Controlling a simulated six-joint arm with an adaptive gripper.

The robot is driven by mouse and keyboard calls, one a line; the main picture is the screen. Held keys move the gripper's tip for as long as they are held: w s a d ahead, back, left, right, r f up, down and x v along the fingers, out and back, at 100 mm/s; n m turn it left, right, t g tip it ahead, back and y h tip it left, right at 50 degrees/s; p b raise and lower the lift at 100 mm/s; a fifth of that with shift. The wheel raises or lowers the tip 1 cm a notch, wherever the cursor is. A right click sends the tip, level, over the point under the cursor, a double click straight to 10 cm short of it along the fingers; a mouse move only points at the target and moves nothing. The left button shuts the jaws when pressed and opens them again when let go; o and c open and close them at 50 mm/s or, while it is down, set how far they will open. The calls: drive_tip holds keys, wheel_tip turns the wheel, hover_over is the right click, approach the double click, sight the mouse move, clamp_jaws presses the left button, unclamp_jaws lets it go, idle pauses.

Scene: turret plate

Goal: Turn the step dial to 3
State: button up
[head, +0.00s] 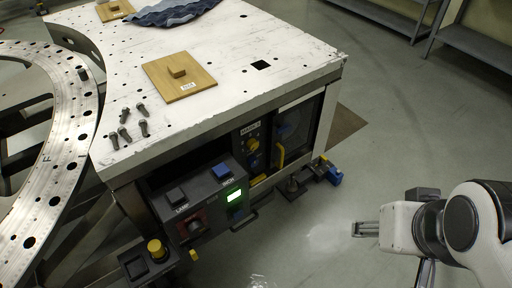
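A small yellow knob (253,145) sits on a dark panel with a white label in the front of the white-topped bench; it may be the step dial. Its numbers and pointer are too small to read. My gripper (362,229) is at the lower right, over the floor, pointing left and well apart from the panel. Its fingers show edge-on as two near-parallel bars, and I cannot tell how far apart they are. I see nothing held in it.
A control box (205,200) with black and blue caps and a lit green display juts from the bench front. A yellow button (155,248) stands lower left. A yellow handle (281,155) is right of the knob. Open floor (325,205) lies between bench and gripper.

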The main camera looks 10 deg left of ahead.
drive_tip(key=w+a+f+n+g+h, duration=0.1)
drive_tip(key=w+f+n+g, duration=0.2)
drive_tip(key=w+f, duration=2.05)
drive_tip(key=w+a+f+n+t+y, duration=0.15)
drive_tip(key=w+a+f, duration=0.25)
drive_tip(key=w+f, duration=0.4)
drive_tip(key=w+a+f+n+t+y, duration=0.15)
drive_tip(key=w+a+f, duration=0.35)
drive_tip(key=f, duration=0.6)
drive_tip(key=w+a+f+n+t+y, duration=0.2)
drive_tip(key=w+a+f+y, duration=0.15)
drive_tip(key=w+a, duration=0.25)
drive_tip(key=w+a+r+n+t+y, duration=0.1)
drive_tip(key=w+a+r+y, duration=0.3)
drive_tip(key=a+r, duration=0.4)
drive_tip(key=shift+w+r+n+t, duration=0.2)
drive_tip(key=shift+w+n+t, duration=0.1)
drive_tip(key=shift+t, duration=0.6)
